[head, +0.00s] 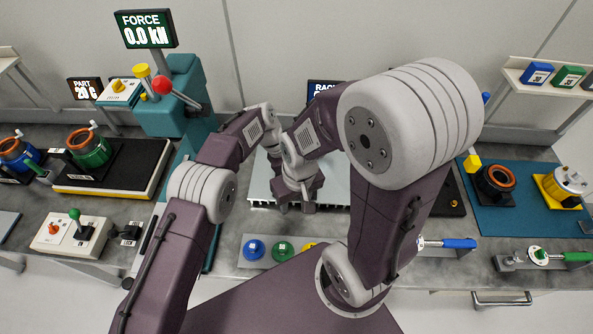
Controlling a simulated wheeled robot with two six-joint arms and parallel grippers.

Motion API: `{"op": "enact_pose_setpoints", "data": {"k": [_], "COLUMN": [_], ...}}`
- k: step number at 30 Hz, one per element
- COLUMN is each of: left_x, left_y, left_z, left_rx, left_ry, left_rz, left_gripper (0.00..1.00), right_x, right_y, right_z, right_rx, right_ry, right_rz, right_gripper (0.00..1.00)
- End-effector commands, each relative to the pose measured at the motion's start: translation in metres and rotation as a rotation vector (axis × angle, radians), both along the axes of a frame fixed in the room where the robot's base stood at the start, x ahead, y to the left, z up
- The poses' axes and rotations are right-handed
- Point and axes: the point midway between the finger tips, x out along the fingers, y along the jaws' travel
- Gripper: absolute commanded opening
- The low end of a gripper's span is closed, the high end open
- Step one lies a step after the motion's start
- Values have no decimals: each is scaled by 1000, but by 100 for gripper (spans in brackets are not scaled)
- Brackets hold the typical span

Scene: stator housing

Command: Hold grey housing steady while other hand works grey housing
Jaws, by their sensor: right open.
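My right gripper (297,205) points down over the pale grey slatted plate (258,186) at the middle of the bench. Its jaws are open, and I see nothing between them. My left arm reaches in from the left to the same spot. Its wrist (266,122) is right beside the right wrist, and its fingers are hidden or too small to make out. I cannot make out a grey housing at the grippers; the arms cover much of that area.
A teal press (180,105) with a red-knobbed lever stands left. Green (89,150) and blue (17,154) housings lie further left. Coloured buttons (283,250) sit at the front edge.

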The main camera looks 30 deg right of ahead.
Motion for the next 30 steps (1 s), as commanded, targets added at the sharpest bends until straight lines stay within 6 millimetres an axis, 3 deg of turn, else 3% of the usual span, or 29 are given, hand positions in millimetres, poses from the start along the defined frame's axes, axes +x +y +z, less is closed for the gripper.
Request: {"op": "enact_pose_setpoints", "data": {"k": [2,6,7,30], "left_x": [0,0,0,0], "left_y": [0,0,0,0], "left_z": [0,0,0,1], "left_rx": [0,0,0,0], "left_ry": [0,0,0,-1], "left_rz": [0,0,0,0], "left_gripper": [44,5,0,0], "right_x": [0,0,0,0], "right_y": [0,0,0,0], "right_z": [0,0,0,0], "right_rx": [0,0,0,0], "right_ry": [0,0,0,0], "right_rz": [0,0,0,0], "right_gripper": [44,44,44,44]}}
